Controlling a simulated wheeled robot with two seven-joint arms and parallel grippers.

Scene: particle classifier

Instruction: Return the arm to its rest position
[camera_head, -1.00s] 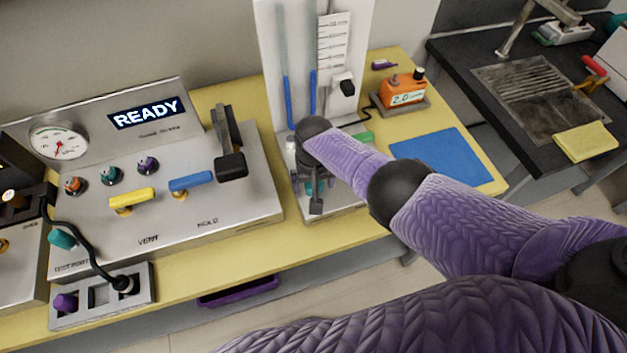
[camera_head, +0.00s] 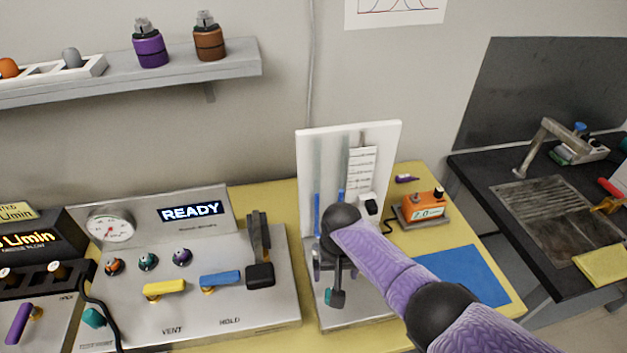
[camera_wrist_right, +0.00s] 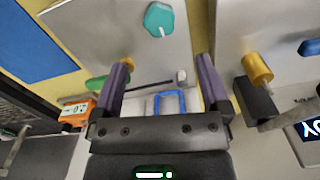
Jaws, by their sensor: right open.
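My right arm, in a purple sleeve with black joints, reaches in from the lower right of the head view. Its gripper (camera_head: 335,268) is in front of the white flowmeter stand (camera_head: 312,160), above its metal base. In the right wrist view the two dark purple fingers (camera_wrist_right: 163,72) are wide apart with nothing held between them. A teal knob (camera_wrist_right: 158,20) lies beyond the fingertips, apart from them. A blue U-shaped part (camera_wrist_right: 168,100) shows between the fingers, farther off. My left gripper is not in view.
A console (camera_head: 215,305) with a READY display, gauge, knobs and levers stands left of the stand. An orange device (camera_head: 422,208) and a blue mat (camera_head: 462,272) lie to the right. A shelf (camera_head: 190,75) holds two bottles. A dark sink counter (camera_head: 480,180) is at far right.

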